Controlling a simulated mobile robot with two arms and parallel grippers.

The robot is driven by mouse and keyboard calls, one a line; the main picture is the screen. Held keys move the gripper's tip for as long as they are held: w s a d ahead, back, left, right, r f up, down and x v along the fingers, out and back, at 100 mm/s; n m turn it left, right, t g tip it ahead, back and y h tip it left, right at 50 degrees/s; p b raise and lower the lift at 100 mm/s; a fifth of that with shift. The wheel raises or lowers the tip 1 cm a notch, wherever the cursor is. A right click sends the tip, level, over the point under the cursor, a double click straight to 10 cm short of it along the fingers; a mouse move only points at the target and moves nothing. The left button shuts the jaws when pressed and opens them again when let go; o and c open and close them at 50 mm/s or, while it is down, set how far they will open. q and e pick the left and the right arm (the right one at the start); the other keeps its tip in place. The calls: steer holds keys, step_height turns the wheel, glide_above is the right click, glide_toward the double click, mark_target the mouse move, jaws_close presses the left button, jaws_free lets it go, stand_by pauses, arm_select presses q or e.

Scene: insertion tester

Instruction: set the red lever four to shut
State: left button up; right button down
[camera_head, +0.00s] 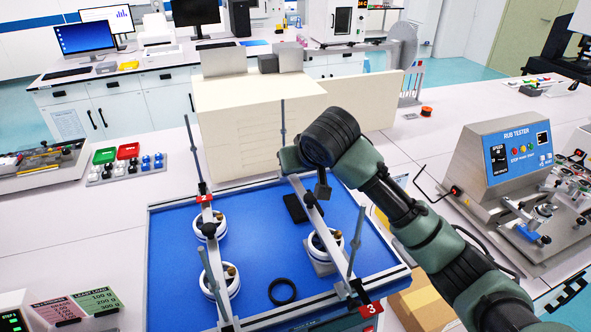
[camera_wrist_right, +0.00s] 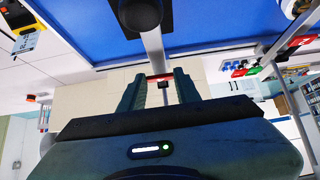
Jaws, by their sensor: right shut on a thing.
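In the head view my right gripper (camera_head: 292,160) is at the back end of the right silver bar (camera_head: 313,212) on the blue tester bed (camera_head: 262,240). In the right wrist view its two fingers (camera_wrist_right: 160,84) close around a small red piece (camera_wrist_right: 159,77) at the end of a silver bar (camera_wrist_right: 153,45). This looks like the red lever; its number cannot be read, and in the head view my gripper hides it. A red tag (camera_head: 367,309) marked 3 is at the front end of the right bar. My left gripper is not in view.
Thin grey upright rods (camera_head: 283,125) rise near the bar ends. Round white holders (camera_head: 212,226) sit under the bars. A black ring (camera_head: 282,291) and a dark block (camera_head: 295,208) lie on the bed. A cream box (camera_head: 250,125) stands behind; a rub tester (camera_head: 510,155) stands right.

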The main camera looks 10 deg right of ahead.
stand_by(0.3)
steer(key=c, duration=1)
jaws_free()
steer(key=b+v, duration=0.2)
steer(key=v, duration=0.4)
steer(key=shift+s, duration=0.2)
steer(key=shift+s+d+r, duration=0.1)
steer(key=shift+s+r, duration=0.35)
steer(key=shift+r, duration=0.05)
